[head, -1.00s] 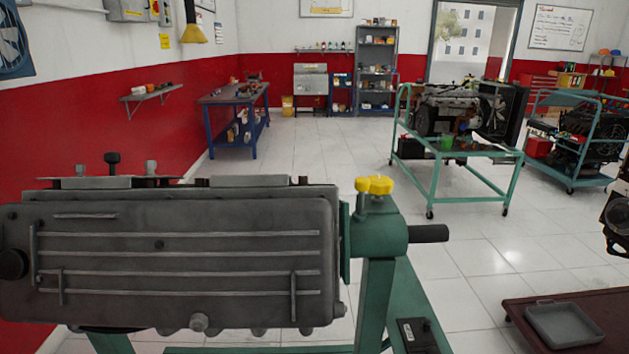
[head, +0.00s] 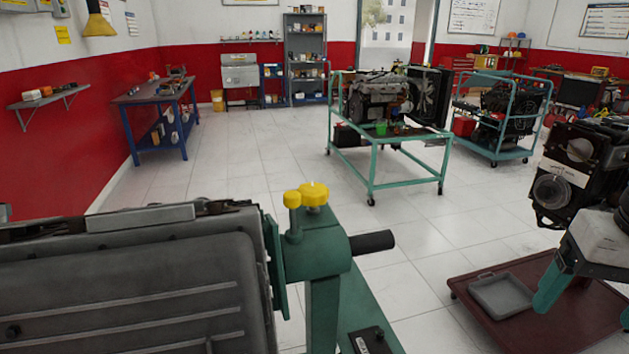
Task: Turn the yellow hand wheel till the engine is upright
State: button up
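The yellow hand wheel (head: 314,194) sits on top of the green engine stand's head (head: 318,250), with a smaller yellow knob (head: 292,200) just left of it. The grey engine (head: 130,295) is held at the stand's left side. Its broad ribbed cover faces me, so it looks turned on its side; its left and lower parts are cut off by the frame. My gripper (head: 588,300) is at the right edge, with green fingers pointing down and apart, partly cut off. It is well to the right of the hand wheel, touching nothing that I can see.
A dark red low platform (head: 545,325) with a grey tray (head: 502,294) lies at right. A black machine part (head: 580,165) stands behind my arm. A green cart (head: 407,165) with another engine stands further back. White tiled floor between stand and platform is clear.

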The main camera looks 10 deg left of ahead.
jog(key=w+a+r+m, duration=0.2)
jog(key=w+a+r, duration=0.15)
jog(key=w, duration=0.25)
jog(key=w+a+r+m, duration=0.2)
jog(key=w+a, duration=0.2)
jog(key=w, duration=0.2)
jog(key=m+g, duration=0.1)
jog(key=m, duration=0.6)
send_over(312, 187)
jog(key=shift+d+f, duration=0.1)
jog(key=shift+f, duration=1.15)
notch_tip(312, 187, down, 7)
jog(key=shift+f, duration=0.1)
jog(key=c, duration=1)
